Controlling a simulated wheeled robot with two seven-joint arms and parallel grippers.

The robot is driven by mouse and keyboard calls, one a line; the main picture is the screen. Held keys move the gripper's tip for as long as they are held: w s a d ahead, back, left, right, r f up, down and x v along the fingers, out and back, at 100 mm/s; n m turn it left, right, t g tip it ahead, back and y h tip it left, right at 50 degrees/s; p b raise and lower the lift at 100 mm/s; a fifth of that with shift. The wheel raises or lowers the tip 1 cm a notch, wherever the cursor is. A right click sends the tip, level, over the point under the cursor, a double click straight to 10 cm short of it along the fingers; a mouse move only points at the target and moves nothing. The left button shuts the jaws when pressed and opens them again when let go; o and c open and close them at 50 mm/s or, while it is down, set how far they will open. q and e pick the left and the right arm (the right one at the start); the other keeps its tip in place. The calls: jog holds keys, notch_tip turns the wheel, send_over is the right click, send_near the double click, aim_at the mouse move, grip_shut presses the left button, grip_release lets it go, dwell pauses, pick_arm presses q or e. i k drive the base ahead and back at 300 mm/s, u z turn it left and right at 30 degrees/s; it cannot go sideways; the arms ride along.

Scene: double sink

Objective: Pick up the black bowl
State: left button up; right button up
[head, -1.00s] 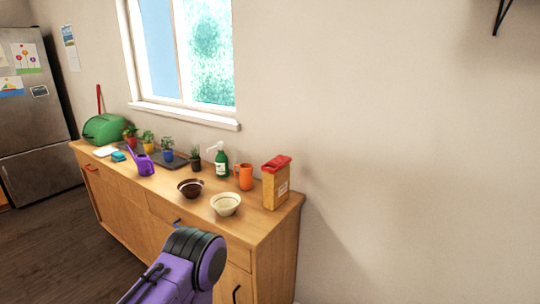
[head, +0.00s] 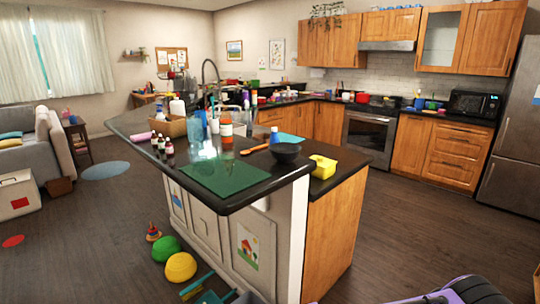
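The black bowl (head: 285,153) stands on the dark counter of the kitchen island, near its right end, in the head view. It looks upright, and its inside is hard to make out at this distance. A purple part of my own arm shows at the bottom right of the head view, well apart from the bowl. Neither of my grippers is in view.
Beside the bowl are a wooden spoon (head: 261,148), a yellow container (head: 323,167) and a green mat (head: 225,175). Bottles crowd the counter farther left. Yellow (head: 181,267) and green (head: 164,248) balls lie on the floor. Floor right of the island (head: 415,225) is clear.

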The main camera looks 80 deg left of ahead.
aim_at(285, 154)
jog(key=u, duration=2.35)
